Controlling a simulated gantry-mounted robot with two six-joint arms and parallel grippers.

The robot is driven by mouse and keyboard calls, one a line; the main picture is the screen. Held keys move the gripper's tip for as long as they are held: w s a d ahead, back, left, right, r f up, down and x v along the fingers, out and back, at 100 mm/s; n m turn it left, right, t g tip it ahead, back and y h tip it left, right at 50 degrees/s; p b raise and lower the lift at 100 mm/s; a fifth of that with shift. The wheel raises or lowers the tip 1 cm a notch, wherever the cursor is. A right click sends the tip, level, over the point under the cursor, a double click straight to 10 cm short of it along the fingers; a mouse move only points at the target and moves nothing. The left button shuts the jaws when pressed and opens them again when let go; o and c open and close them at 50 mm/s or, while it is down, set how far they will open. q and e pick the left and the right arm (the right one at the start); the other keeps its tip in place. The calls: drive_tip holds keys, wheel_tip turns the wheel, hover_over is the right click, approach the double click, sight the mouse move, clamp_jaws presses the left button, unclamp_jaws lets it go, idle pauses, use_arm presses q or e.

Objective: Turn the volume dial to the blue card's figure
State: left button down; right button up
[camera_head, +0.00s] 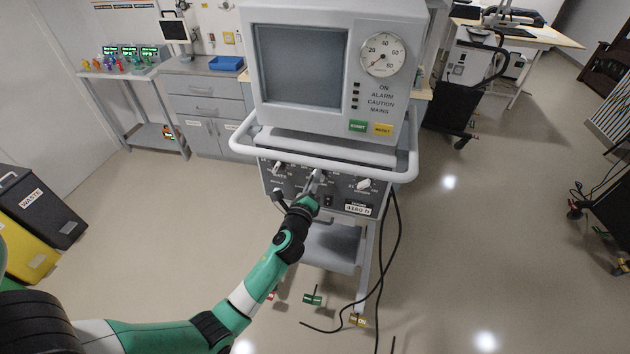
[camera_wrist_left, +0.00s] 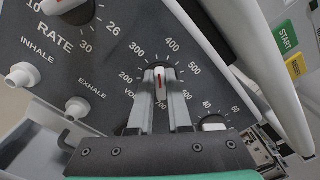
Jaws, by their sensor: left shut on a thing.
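The volume dial (camera_wrist_left: 159,84), a white knob with a red mark on a black face, shows in the left wrist view. Its red mark points up the panel, between the printed 300 and 400. The fingers of my left gripper (camera_head: 314,182) are shut on the knob, one on each side. In the head view the gripper reaches the middle of the control panel below the ventilator's rail and hides most of the dial. I cannot make out a blue card in either view. My right gripper is not in view.
The ventilator (camera_head: 340,120) has a white rail (camera_head: 330,147) just above the panel. The rate dial (camera_wrist_left: 66,6) and two white ports are beside the volume dial. Cables (camera_head: 398,240) hang at the right. A blue tray (camera_head: 226,63) sits on the back counter.

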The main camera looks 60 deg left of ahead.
use_arm(q)
drive_tip(key=n, duration=0.2)
drive_tip(key=n+b, duration=0.1)
drive_tip(key=n, duration=0.1)
drive_tip(key=n+b, duration=0.1)
drive_tip(key=shift+s+a+f+n, duration=0.1)
drive_tip(key=shift+f+n, duration=0.15)
drive_tip(key=shift+n, duration=0.15)
idle(0.3)
drive_tip(key=c, duration=0.9)
unclamp_jaws()
drive_tip(key=shift+o, duration=0.2)
drive_tip(key=v, duration=1.1)
drive_tip(key=shift+s+d+b, duration=0.2)
drive_tip(key=shift+d+b, duration=0.05)
drive_tip(key=shift+b, duration=0.1)
